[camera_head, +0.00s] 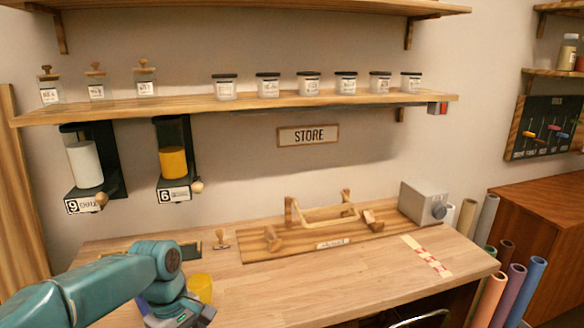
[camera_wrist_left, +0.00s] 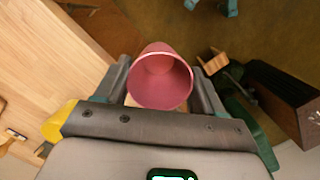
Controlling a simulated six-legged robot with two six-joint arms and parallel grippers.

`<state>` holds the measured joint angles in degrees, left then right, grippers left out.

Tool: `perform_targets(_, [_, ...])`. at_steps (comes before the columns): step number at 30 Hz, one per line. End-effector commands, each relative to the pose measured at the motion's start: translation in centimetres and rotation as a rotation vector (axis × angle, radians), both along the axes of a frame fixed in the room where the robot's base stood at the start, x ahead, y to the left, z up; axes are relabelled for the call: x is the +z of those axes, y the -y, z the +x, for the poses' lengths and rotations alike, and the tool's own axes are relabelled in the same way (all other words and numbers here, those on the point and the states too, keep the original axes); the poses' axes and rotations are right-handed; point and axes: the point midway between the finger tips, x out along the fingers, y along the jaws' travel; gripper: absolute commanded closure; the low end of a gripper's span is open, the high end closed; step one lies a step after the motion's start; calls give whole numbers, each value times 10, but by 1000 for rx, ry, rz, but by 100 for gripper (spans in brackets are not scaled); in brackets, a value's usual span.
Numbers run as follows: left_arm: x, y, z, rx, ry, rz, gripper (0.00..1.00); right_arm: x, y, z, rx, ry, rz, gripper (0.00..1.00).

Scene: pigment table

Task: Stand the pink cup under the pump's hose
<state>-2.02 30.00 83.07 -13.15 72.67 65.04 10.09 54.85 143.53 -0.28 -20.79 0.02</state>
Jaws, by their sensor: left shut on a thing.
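The pink cup (camera_wrist_left: 160,78) is between the two fingers of my left gripper (camera_wrist_left: 163,88) in the left wrist view. Its open mouth faces the camera and it looks empty. In the head view my left gripper (camera_head: 180,314) is low at the left front of the table, and the pink cup is hidden there. I cannot make out a pump with a hose in either view. My right gripper is not in view.
A yellow cup (camera_head: 201,288) stands close beside my left gripper. A wooden rack (camera_head: 325,238) and a grey box with a knob (camera_head: 424,203) are at the back. Two dispensers with white (camera_head: 84,162) and yellow (camera_head: 173,163) contents hang on the wall. The table's front middle is clear.

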Motion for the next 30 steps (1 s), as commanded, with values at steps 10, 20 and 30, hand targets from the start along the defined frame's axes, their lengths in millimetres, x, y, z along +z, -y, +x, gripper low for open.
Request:
perform_targets(10, [-41, 22, 36, -796, 2, 2, 61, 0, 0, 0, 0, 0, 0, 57])
perform_targets(20, [-29, 12, 20, -1014, -2, 1, 61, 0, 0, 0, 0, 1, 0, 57])
perform_targets(30, [-64, 18, -40, -1025, -25, -8, 61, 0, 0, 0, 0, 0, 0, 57])
